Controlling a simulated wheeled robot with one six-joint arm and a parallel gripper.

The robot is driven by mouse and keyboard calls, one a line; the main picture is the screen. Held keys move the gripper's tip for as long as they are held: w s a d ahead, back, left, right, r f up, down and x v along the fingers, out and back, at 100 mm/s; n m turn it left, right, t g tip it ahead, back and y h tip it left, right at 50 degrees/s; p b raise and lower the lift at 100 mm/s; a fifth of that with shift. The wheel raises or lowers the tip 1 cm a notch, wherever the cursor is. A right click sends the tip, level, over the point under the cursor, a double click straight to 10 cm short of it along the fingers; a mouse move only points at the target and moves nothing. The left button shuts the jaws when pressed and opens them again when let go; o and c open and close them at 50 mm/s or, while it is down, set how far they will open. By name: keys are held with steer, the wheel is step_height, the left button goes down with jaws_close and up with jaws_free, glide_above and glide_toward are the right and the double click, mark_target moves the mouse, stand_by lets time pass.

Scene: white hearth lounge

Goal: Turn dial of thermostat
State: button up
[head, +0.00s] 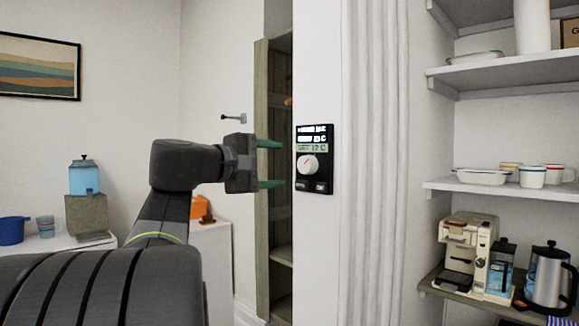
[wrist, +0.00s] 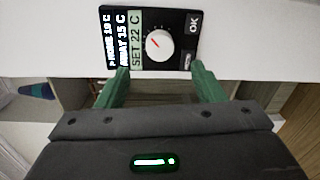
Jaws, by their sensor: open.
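The thermostat (head: 315,187) is a black panel on the white wall face in the middle of the head view. Its round white dial (head: 308,164) has a red pointer mark. In the wrist view the thermostat (wrist: 176,58) appears turned sideways, with its dial (wrist: 160,45) and a display line reading SET 22 C. My gripper (head: 270,164) is open and empty, with green fingers pointing right toward the dial at about its height. In the wrist view the fingers (wrist: 160,82) sit apart, with the dial beyond and between them, not touching it.
An open wooden cabinet (head: 262,180) stands behind my gripper. White shelves (head: 500,187) with dishes and mugs are at the right, above a coffee machine (head: 466,252) and kettle (head: 548,278). A water dispenser (head: 84,178) stands at the left. The wall around the thermostat is clear.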

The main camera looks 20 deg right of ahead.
mark_target(304, 164)
steer(key=shift+v, duration=2.7)
steer(key=x, duration=1.4)
steer(key=shift+a, duration=0.1)
